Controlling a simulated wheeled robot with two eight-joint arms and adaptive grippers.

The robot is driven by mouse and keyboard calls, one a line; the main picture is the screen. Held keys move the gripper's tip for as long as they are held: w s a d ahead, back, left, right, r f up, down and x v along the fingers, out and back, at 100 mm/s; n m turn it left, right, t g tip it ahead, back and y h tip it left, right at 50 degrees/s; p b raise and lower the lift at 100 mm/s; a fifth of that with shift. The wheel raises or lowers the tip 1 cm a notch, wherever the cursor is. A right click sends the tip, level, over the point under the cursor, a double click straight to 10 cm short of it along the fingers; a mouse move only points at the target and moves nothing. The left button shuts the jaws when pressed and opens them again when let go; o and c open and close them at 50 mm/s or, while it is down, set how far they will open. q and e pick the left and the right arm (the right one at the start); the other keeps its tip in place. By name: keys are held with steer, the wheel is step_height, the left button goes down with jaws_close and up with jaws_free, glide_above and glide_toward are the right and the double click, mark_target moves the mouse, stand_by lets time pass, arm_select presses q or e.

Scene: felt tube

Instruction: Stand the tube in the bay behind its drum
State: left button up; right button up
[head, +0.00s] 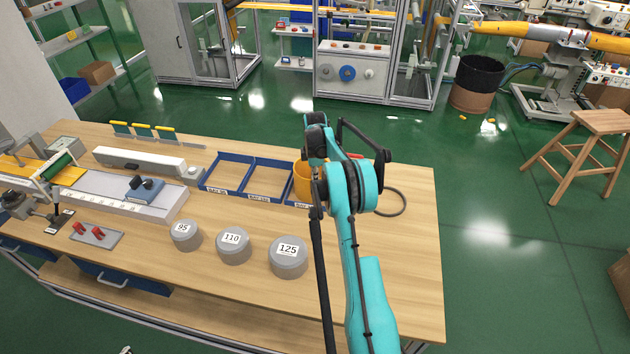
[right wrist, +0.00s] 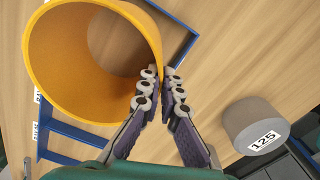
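The orange tube (head: 303,183) stands upright at the third, rightmost bay of the blue rack, partly hidden by my right arm in the head view. In the right wrist view its hollow inside (right wrist: 70,60) opens toward the camera, with bare wood visible through it. My right gripper (right wrist: 164,88) has one finger inside the tube and one outside, closed on the rim wall. I cannot tell whether the tube's lower end touches the bay floor. Grey drums marked 95 (head: 185,236), 110 (head: 233,245) and 125 (head: 288,258) stand in front of the bays. My left gripper is not seen.
The two bays on the left (head: 228,174) and (head: 270,180) look empty. A dark cable loop (head: 402,203) lies right of my arm. A long grey device (head: 140,160) and a machine with a green roller (head: 55,165) fill the table's left. The front right tabletop is clear.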

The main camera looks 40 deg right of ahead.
steer(key=o, duration=0.5)
steer(key=shift+c, duration=0.2)
steer(key=shift+r, duration=0.1)
